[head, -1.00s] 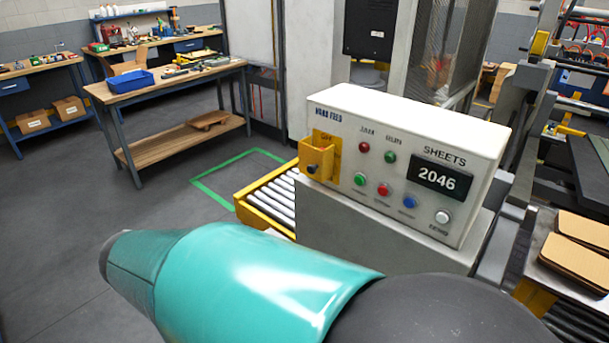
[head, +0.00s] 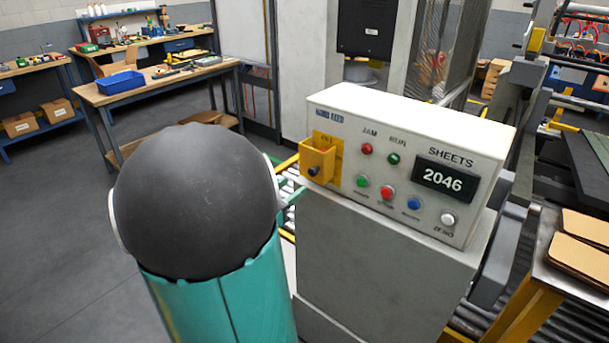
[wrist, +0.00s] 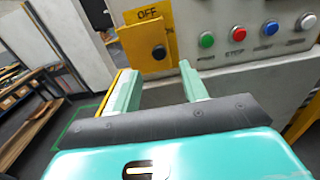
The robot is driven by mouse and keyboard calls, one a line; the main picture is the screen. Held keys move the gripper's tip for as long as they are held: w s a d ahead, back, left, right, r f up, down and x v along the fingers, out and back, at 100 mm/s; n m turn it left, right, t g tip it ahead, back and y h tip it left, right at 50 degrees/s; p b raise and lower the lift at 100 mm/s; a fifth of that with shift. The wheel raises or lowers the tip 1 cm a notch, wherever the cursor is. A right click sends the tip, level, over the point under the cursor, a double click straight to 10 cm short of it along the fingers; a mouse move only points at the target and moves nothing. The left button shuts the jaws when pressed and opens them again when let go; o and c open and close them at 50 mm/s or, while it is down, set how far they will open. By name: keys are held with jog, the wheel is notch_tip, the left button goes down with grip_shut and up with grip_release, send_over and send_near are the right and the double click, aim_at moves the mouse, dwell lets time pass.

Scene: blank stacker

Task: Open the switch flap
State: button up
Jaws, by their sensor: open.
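The switch flap (head: 318,160) is a small yellow box-like cover with a dark round knob on its front, at the left end of the control box's face. In the wrist view, the flap (wrist: 140,46) is upper centre-left, below an "OFF" label. My gripper (wrist: 157,72) is open, its two teal fingers pointing up at the flap's lower part with the knob between their lines. No contact is clear. The flap looks closed. In the head view my dark arm joint and teal link hide most of the gripper.
The white control box (head: 430,125) carries a counter reading 2046, lamps and several coloured buttons right of the flap. It stands on a grey cabinet (head: 375,250). A roller conveyor is partly hidden behind my arm. A workbench with a blue bin (head: 121,82) stands back left. Stacked cardboard lies right.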

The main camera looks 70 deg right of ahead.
aim_at(311, 172)
jog(key=x, duration=0.7)
jog(key=shift+d, duration=0.25)
grip_shut()
